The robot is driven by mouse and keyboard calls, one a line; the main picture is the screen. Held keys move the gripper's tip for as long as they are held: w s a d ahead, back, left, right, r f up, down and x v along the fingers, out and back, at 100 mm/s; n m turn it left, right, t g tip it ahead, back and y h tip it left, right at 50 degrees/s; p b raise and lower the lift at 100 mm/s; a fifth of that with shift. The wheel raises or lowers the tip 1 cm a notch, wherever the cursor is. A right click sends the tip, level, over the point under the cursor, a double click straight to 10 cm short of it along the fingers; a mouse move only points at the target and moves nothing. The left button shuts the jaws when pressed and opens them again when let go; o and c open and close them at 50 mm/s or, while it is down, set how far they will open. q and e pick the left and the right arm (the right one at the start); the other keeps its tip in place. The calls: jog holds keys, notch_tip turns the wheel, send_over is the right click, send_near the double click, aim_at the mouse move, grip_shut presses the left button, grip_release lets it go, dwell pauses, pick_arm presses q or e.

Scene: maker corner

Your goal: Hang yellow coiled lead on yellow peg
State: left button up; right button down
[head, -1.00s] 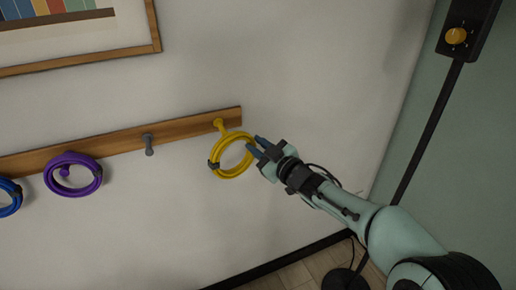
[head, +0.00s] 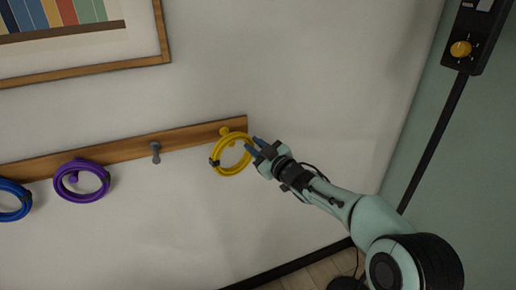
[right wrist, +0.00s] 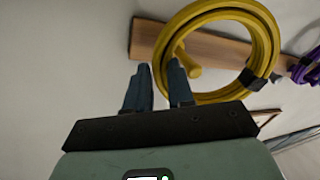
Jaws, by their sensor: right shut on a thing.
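The yellow coiled lead (head: 230,172) is a ring with a black tie on its left, in front of the wall at the rail's right end. It also shows in the right wrist view (right wrist: 266,42). My right gripper (head: 254,146) is shut on the right side of the ring. The yellow peg (head: 225,131) shows at the ring's upper edge in the head view. In the right wrist view the yellow peg (right wrist: 187,62) appears within the loop's opening; I cannot tell whether the ring rests on it. My left gripper is not in view.
The wooden rail (head: 190,138) also bears a bare grey peg (head: 155,150), a purple coil (head: 82,196) and a blue coil (head: 12,214). A framed picture (head: 120,66) hangs above. A black stand with a control box (head: 470,35) is at the right.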

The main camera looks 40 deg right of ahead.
jog(key=shift+w+d+p, duration=0.2)
jog(key=shift+w+p, duration=0.1)
jog(key=shift+w, duration=0.35)
jog(key=shift+w+d+p, duration=0.25)
jog(key=shift+w+p, duration=0.1)
jog(key=shift+w, duration=0.35)
jog(key=shift+w+d+p, duration=0.2)
jog(key=shift+w+p, duration=0.1)
jog(key=shift+w, duration=0.55)
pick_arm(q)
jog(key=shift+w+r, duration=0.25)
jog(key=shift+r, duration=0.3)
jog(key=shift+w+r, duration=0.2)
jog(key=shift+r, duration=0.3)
pick_arm(e)
jog(key=shift+w+d+f, duration=0.2)
jog(key=shift+w+f, duration=0.25)
jog(key=shift+f, duration=0.05)
jog(key=c, duration=0.9)
grip_release()
jog(key=shift+f, duration=0.1)
